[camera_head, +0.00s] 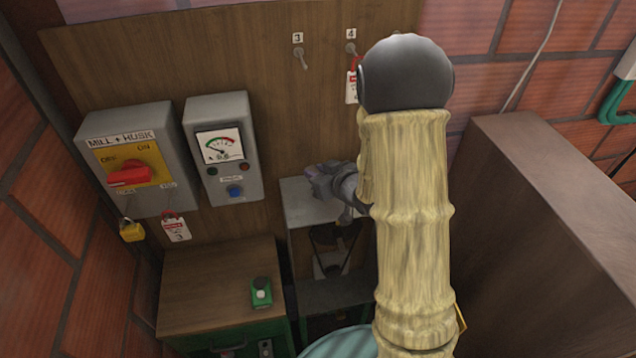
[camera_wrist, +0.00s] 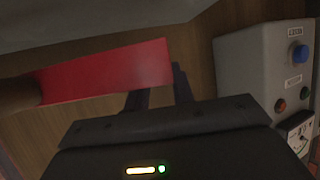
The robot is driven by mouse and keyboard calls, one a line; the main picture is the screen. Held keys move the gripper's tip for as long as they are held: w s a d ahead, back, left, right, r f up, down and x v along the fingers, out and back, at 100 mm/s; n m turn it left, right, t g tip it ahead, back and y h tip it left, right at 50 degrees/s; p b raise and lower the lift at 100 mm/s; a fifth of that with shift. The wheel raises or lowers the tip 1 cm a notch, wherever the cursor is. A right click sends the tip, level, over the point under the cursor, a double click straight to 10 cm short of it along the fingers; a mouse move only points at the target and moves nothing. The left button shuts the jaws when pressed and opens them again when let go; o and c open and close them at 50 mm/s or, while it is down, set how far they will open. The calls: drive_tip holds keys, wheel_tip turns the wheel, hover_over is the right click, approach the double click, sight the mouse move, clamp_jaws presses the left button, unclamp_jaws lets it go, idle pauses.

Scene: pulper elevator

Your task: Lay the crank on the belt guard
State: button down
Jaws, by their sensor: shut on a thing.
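The crank shows in the wrist view as a flat red bar (camera_wrist: 110,72) with a brown round handle (camera_wrist: 18,94) at its left end. My gripper (camera_wrist: 160,92) is shut on the red bar near its right end. In the head view my gripper (camera_head: 337,185) is just above the grey housing (camera_head: 303,203), which seems to be the belt guard. The housing has a dark triangular part in its front. My arm hides its right side, and I cannot make out the crank there. A grey surface (camera_wrist: 90,22) lies close along the top of the wrist view.
A switch box (camera_head: 110,135) and a gauge box (camera_head: 222,175) hang on the wooden board left of the gripper. A wooden-topped cabinet (camera_head: 205,290) bears a small green button box (camera_head: 261,293). A large brown box (camera_head: 560,210) stands at the right.

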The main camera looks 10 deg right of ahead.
wheel_tip(320, 180, down, 3)
drive_tip(key=shift+w+p, duration=0.15)
drive_tip(key=shift+p, duration=0.3)
drive_tip(key=shift+d+f, duration=0.15)
drive_tip(key=shift+f, duration=0.3)
drive_tip(key=shift+s, duration=0.2)
drive_tip(key=shift+w, duration=0.1)
drive_tip(key=c, duration=1.2)
unclamp_jaws()
drive_tip(key=shift+a, duration=0.25)
drive_tip(key=shift+d, duration=0.1)
